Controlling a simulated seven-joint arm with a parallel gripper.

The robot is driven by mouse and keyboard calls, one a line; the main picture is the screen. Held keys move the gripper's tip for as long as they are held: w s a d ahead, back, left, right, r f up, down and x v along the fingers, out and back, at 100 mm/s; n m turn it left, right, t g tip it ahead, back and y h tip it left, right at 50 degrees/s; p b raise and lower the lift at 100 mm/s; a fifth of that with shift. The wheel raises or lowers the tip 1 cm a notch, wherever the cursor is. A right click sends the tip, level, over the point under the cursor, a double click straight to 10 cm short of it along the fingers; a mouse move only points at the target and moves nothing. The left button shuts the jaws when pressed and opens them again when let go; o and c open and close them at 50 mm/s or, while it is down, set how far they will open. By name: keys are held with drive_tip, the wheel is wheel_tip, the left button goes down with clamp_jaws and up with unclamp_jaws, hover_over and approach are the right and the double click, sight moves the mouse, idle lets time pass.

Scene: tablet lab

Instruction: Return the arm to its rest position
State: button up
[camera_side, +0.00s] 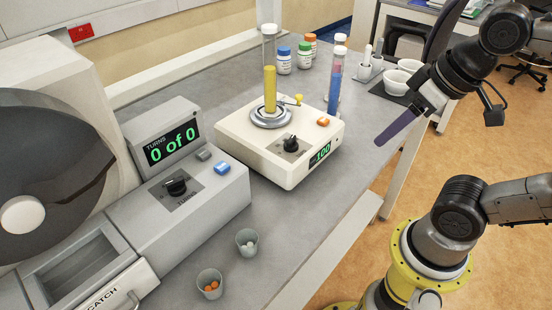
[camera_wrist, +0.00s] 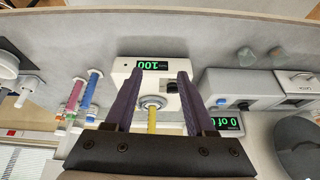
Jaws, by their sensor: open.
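My gripper (camera_side: 384,137) is in the air at the upper right of the side view, right of the cream device and beyond the bench's right edge. Its purple fingers point down and left. In the wrist view the two fingers of my gripper (camera_wrist: 157,72) stand wide apart with nothing between them but the cream device (camera_wrist: 121,66) in the background. In the side view one finger mostly hides the other.
The cream device (camera_side: 262,155) bears a yellow-filled cylinder (camera_side: 270,88). A blue-filled tube (camera_side: 335,85) stands beside it. White bowls (camera_side: 398,82) are near my gripper. A grey machine (camera_side: 200,190) reads "0 of 0". Two small cups (camera_side: 209,284) stand in front.

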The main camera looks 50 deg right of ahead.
drive_tip(key=shift+w+f+n, duration=0.2)
drive_tip(key=shift+f+n, duration=0.1)
drive_tip(key=shift+f, duration=0.9)
